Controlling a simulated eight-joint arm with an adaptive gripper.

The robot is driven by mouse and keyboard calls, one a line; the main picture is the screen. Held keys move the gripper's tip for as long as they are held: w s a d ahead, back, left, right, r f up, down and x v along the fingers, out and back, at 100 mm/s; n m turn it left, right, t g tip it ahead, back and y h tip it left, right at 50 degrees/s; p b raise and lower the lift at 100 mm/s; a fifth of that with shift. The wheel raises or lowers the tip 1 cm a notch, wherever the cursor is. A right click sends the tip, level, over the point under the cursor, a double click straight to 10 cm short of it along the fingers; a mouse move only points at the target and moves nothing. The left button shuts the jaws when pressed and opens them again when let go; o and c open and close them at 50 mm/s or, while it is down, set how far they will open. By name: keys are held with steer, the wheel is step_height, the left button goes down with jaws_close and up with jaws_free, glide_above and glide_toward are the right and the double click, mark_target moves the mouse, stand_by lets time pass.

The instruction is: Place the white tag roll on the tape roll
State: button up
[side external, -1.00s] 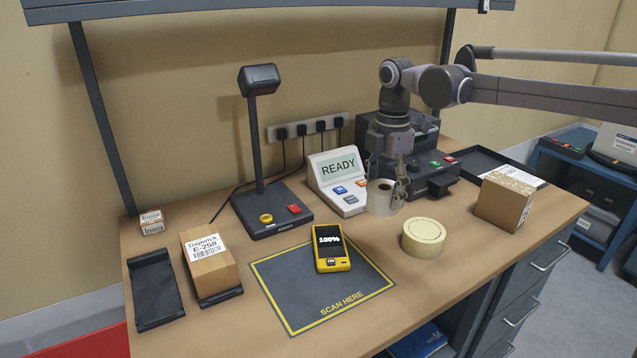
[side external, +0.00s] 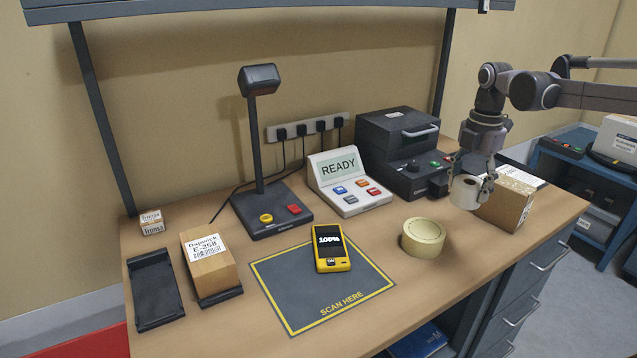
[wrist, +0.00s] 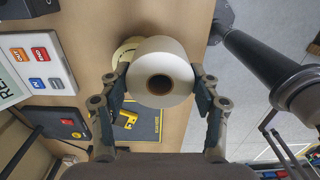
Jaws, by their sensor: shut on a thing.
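The white tag roll (side external: 466,191) is held in my gripper (side external: 470,181), in the air above the right part of the bench. In the wrist view the white tag roll (wrist: 160,60) sits between both fingers of my gripper (wrist: 158,88), its brown core facing the camera. The cream tape roll (side external: 423,237) lies flat on the bench, lower and to the left of the held roll, apart from it. In the wrist view the tape roll (wrist: 124,52) is mostly hidden behind the tag roll.
A cardboard box (side external: 508,206) stands just behind and right of the held roll. A black printer (side external: 395,150) and a white READY console (side external: 345,185) stand behind. A yellow scanner (side external: 331,250) lies on the scan mat (side external: 290,305). Bare bench surrounds the tape roll.

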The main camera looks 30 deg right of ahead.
steer(key=w+a+f, duration=0.4)
steer(key=a, duration=0.1)
steer(key=shift+w+a+f, duration=0.2)
steer(key=shift+w+a, duration=0.1)
steer(key=shift+w, duration=0.1)
steer(key=shift+f, duration=2)
steer(key=shift+f, duration=0.1)
steer(key=o, duration=1.1)
steer(key=shift+o, duration=0.2)
